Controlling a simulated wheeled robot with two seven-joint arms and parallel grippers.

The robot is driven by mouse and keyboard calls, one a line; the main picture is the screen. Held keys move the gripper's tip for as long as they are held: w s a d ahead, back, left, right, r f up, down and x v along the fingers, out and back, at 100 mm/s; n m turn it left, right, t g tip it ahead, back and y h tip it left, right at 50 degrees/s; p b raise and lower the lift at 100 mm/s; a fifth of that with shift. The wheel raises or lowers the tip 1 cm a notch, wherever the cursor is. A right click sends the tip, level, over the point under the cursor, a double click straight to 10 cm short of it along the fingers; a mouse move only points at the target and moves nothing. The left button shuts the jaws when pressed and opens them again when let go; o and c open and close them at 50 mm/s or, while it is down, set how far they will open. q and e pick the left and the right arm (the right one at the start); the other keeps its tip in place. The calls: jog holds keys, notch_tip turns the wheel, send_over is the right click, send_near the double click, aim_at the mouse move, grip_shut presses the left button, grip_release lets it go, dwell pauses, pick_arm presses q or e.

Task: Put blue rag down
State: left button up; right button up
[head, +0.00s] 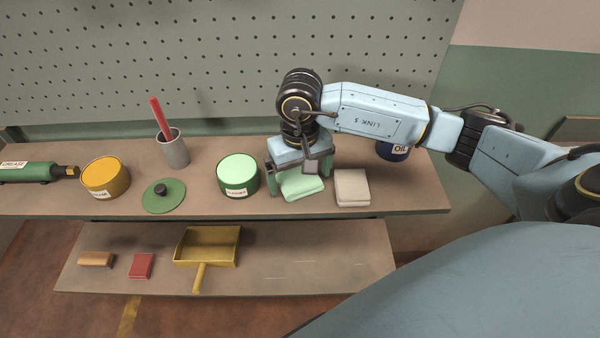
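No blue rag shows clearly in the head view. A folded pale green rag (301,187) is at the front of the upper shelf, under my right gripper (299,175). The gripper points down with its fingers apart, one on each side of the rag. Whether the fingers press on the rag, and whether it rests fully on the shelf, I cannot tell. A folded beige rag (352,188) lies just right of it. My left gripper is not in view.
The upper shelf (415,197) also holds a green tin (238,176), a green lid (164,197), a grey cup (174,151), a yellow tin (105,177), a grease tube (30,172) and an oil can (393,152). The lower shelf (320,262) has a yellow dustpan (207,247); its right side is clear.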

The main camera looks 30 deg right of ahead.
aim_at(300, 178)
jog(key=shift+r, duration=0.15)
notch_tip(300, 178, up, 12)
dwell(0.4)
dwell(0.4)
